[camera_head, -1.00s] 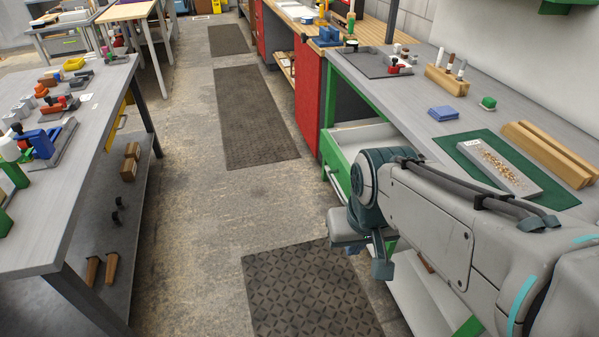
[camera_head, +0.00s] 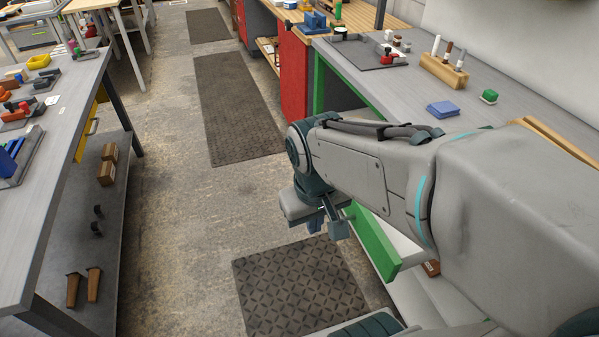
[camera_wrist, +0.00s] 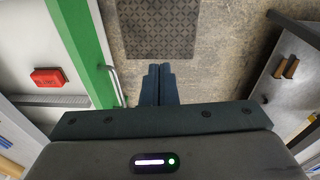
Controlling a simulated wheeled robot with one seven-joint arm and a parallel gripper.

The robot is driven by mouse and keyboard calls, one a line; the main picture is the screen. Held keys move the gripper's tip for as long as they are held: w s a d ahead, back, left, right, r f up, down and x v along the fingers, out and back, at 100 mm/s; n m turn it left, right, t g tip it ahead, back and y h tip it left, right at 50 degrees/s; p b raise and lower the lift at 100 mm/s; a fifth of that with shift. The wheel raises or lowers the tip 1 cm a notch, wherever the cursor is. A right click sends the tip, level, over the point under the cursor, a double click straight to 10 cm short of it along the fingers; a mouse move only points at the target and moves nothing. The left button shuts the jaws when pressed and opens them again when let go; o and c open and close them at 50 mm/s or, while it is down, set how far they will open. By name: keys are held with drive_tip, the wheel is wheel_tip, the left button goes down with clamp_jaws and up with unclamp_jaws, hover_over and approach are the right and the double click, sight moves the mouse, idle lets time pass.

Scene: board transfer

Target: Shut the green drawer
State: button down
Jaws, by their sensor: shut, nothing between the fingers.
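The green drawer (camera_head: 375,245) is pulled out from the workbench on the right, its green front standing out over the floor. My arm hides most of it in the head view. In the wrist view its green front (camera_wrist: 82,45) runs along the left, with a pale metal handle (camera_wrist: 116,86) on its outer face. The open inside shows left of the front, with a red block (camera_wrist: 48,77) in it. My gripper (camera_wrist: 158,75) is shut and empty, outside the drawer front, just right of the handle and apart from it. In the head view my gripper (camera_head: 328,226) is beside the front.
The workbench top (camera_head: 400,88) holds a wooden holder (camera_head: 444,72), blue pads (camera_head: 443,109) and a green-topped item (camera_head: 489,96). Another table (camera_head: 60,130) stands at the left. The aisle floor between, with a dark mat (camera_head: 300,285), is clear.

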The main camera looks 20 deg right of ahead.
drive_tip(key=w+a+f+n+h+p, duration=0.4)
drive_tip(key=w+a+f+n+h, duration=0.2)
drive_tip(key=w+f+n+h, duration=0.8)
drive_tip(key=s+d+n+h+p, duration=0.1)
drive_tip(key=s+d+n+p, duration=0.1)
drive_tip(key=d, duration=1.1)
drive_tip(key=shift+s+d+f+n+g, duration=0.25)
drive_tip(key=shift+n+g, duration=0.15)
drive_tip(key=shift+n, duration=0.3)
drive_tip(key=shift+d, duration=0.1)
